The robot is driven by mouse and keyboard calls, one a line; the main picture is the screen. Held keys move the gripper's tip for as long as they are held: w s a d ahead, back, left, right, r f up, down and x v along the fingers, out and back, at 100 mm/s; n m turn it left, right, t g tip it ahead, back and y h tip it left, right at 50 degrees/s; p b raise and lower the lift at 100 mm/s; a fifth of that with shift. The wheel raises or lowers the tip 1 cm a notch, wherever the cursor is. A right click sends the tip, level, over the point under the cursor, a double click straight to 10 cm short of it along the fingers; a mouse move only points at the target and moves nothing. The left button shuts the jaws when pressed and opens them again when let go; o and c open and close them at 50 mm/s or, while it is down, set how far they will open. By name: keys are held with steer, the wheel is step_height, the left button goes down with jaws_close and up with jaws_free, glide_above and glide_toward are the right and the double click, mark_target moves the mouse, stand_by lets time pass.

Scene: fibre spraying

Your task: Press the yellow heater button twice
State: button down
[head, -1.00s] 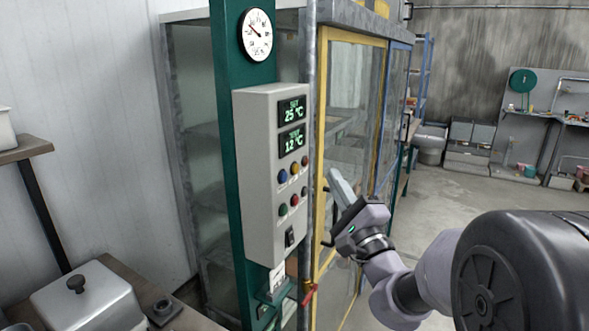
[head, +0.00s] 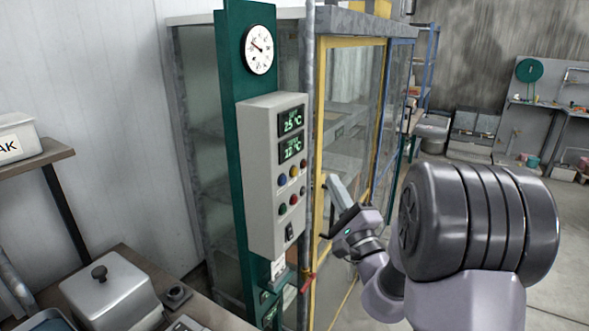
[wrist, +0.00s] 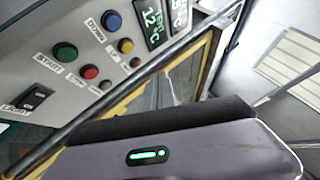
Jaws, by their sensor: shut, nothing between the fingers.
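The yellow button (head: 293,171) is on the front of a grey control box (head: 262,190) on a green post. It sits between the blue button (head: 282,180) and a small button to its right. In the wrist view the yellow button (wrist: 126,45) shows clear and uncovered, beside the blue button (wrist: 111,20) labelled DOWN. My gripper (head: 332,183) is shut and empty. It is to the right of the box, with its fingers pointing up and left, apart from the buttons. The fingertips are not clear in the wrist view.
A grey vertical pipe (head: 309,120) runs beside the box, near my gripper. Behind it is a yellow-framed glass door (head: 345,130). The green START button (wrist: 65,52) and the red button (wrist: 89,72) are close to the yellow one. A red valve handle (head: 308,284) is below.

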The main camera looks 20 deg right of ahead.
mark_target(294, 172)
steer(key=w+a+p, duration=0.1)
steer(key=w+a, duration=0.3)
steer(key=w, duration=0.1)
stand_by(2.1)
steer(key=shift+w+a, duration=0.2)
steer(key=shift+w, duration=0.05)
steer(key=shift+w+a, duration=0.25)
steer(key=shift+w, duration=0.1)
stand_by(0.6)
stand_by(0.4)
steer(key=shift+s+d, duration=0.5)
steer(key=shift+s, duration=0.15)
steer(key=shift+b, duration=0.3)
